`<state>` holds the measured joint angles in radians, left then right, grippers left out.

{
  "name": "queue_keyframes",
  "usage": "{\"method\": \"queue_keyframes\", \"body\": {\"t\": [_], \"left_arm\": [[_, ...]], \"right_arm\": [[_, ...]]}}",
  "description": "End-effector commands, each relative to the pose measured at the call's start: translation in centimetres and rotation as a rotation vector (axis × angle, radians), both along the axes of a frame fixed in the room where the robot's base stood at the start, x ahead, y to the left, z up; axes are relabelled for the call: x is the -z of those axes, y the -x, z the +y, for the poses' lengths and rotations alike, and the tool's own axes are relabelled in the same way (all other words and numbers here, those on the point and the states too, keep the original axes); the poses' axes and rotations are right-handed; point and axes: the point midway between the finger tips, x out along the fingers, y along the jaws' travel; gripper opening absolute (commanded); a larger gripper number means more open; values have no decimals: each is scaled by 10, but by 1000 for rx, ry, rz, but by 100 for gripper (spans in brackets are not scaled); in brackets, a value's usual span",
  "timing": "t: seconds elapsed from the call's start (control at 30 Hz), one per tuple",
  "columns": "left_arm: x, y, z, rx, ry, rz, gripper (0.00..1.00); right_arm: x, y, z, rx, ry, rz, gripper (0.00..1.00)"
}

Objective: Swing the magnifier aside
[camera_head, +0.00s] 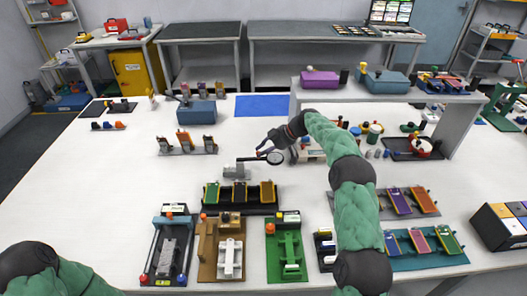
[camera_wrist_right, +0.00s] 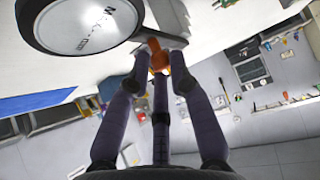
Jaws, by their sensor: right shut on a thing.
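The magnifier (camera_head: 274,158) has a round dark-rimmed lens on a thin arm. That arm reaches right from a small grey stand (camera_head: 234,170) on the white table. In the right wrist view the lens (camera_wrist_right: 80,22) fills the upper left, with an orange knob (camera_wrist_right: 157,52) beside its rim. My right gripper (camera_head: 264,146) is at the lens end of the magnifier. In the wrist view its fingers (camera_wrist_right: 158,78) are closed around the orange knob. Only part of my left arm shows at the lower left; its gripper is out of view.
Several fixtures, including a green one (camera_head: 286,250), line the front. A blue mat (camera_head: 262,106) lies behind. A grey raised shelf (camera_head: 455,130) stands at right. The table left of the stand is mostly clear.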

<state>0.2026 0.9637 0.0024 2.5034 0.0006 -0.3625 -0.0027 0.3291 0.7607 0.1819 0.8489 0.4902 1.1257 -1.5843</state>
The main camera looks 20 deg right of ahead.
Motion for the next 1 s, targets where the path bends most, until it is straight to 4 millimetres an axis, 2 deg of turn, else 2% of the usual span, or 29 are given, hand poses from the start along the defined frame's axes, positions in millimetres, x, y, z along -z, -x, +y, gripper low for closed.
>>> {"method": "queue_keyframes", "body": {"t": [0.3, 0.33, 0.37, 0.4, 0.77, 1.0], "left_arm": [[0, 0, 0, 0, 0, 0, 40], [0, 0, 0, 0, 0, 0, 40], [0, 0, 0, 0, 0, 0, 40], [0, 0, 0, 0, 0, 0, 40], [0, 0, 0, 0, 0, 0, 40], [0, 0, 0, 0, 0, 0, 40]], "right_arm": [[-4, -2, 2, -1, -4, -7, 0], [-4, -2, 2, -1, -4, -7, 30], [-4, -2, 2, -1, -3, -6, 38], [-4, -1, 2, -1, -2, -6, 43], [-3, 0, -1, 0, -1, -2, 43], [-26, 12, -21, 3, 1, -5, 43]]}}
